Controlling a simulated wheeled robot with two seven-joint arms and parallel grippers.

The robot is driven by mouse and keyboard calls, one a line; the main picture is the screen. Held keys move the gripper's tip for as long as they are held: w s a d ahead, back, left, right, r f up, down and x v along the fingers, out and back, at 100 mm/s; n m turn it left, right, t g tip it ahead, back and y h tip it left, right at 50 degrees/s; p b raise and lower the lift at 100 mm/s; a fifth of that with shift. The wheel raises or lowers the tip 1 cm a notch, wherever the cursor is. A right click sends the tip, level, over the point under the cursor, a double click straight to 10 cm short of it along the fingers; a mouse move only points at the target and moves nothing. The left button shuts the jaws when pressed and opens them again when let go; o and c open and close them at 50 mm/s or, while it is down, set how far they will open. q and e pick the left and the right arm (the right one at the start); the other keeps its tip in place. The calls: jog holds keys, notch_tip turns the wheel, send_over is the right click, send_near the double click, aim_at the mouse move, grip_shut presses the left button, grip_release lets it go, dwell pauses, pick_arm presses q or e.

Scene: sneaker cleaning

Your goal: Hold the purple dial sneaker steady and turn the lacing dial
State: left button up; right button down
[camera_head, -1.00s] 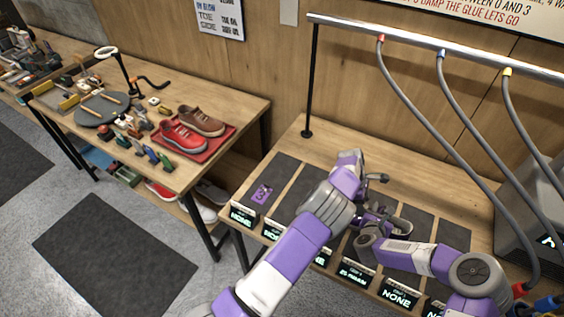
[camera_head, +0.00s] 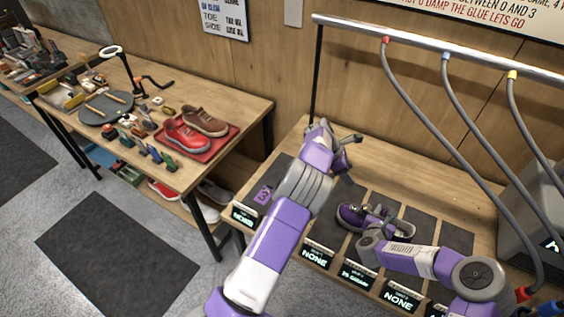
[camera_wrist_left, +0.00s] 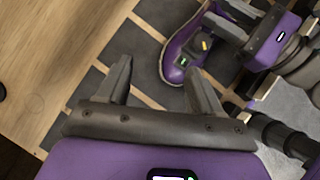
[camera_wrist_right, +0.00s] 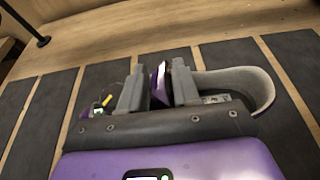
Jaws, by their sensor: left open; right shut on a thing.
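The purple dial sneaker (camera_head: 349,214) rests on a dark mat on the bench. Its toe and its dark dial with a yellow mark show in the left wrist view (camera_wrist_left: 206,45). My right gripper (camera_wrist_right: 158,85) is shut on the upper of the sneaker, between the dial and the grey heel collar (camera_wrist_right: 245,82). Its fingers partly cover the sneaker. My left gripper (camera_head: 346,150) is open and empty, raised above the bench and apart from the sneaker, up and left of it in the head view. Its open fingers also show in the left wrist view (camera_wrist_left: 160,70).
Several dark mats with label displays (camera_head: 316,255) line the bench front. A purple card (camera_head: 263,194) lies on the leftmost mat. Hoses (camera_head: 470,130) hang from a rail on the right. The left table holds a red tray (camera_head: 232,136) with shoes.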

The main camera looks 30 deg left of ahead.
pick_arm(q)
jog(key=s+a+f+n+t+y, duration=0.1)
jog(key=a+f+n+t+y, duration=0.1)
jog(key=a+n, duration=0.6)
jog(key=s+a+f+n+t+y, duration=0.1)
jog(key=a+f+n+t+y, duration=0.2)
jog(key=a+n, duration=0.5)
jog(key=a+f+y, duration=0.1)
jog(key=a, duration=0.7)
jog(key=shift+a+f+n, duration=0.15)
jog(key=shift+f+n, duration=0.1)
jog(key=shift+n, duration=0.05)
